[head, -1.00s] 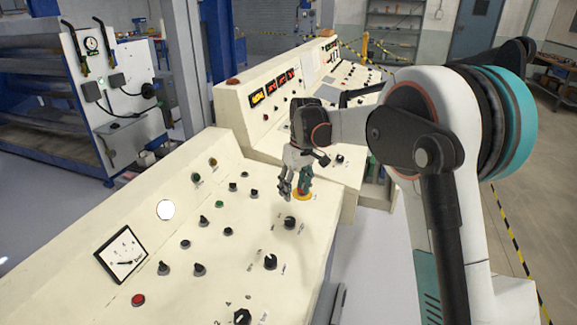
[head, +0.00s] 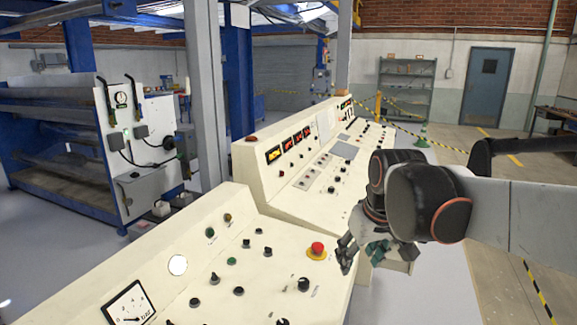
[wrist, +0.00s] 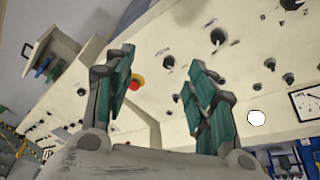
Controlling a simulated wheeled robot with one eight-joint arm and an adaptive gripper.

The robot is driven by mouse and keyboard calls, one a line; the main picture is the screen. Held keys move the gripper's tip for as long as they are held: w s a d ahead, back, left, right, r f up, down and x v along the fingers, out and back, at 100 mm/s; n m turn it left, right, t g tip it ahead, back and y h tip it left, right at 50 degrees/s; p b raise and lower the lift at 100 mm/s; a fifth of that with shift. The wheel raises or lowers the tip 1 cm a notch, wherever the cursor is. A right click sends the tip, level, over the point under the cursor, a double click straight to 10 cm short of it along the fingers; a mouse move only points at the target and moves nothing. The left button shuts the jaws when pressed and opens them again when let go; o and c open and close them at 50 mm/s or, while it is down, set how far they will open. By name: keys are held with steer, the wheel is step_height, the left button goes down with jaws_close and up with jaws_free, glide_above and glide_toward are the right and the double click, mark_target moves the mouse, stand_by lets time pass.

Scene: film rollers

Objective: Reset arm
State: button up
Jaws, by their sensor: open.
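My gripper (head: 362,256) is open and empty in the head view, just right of the near control console (head: 215,215). My arm reaches in from the right edge. A red emergency stop button (head: 317,248) on a yellow base sits on the console's sloped top, left of the gripper and apart from it. In the wrist view, the two green-padded fingers (wrist: 165,100) stand wide apart with nothing between them. The red button (wrist: 137,82) shows beyond them, near the left finger.
The near console carries several black knobs, a round white disc (head: 178,265) and a square gauge (head: 129,305). A farther console section (head: 300,150) has red displays. A blue-framed machine (head: 60,150) stands at left. Open floor (head: 450,290) lies to the right.

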steer(key=s+d+f+m+t, duration=0.1)
steer(key=s+d+f, duration=0.1)
steer(key=s, duration=0.7)
steer(key=s+d+f+m+t, duration=0.2)
steer(key=s+f, duration=0.1)
steer(key=s, duration=0.5)
steer(key=shift+s+d+h, duration=0.4)
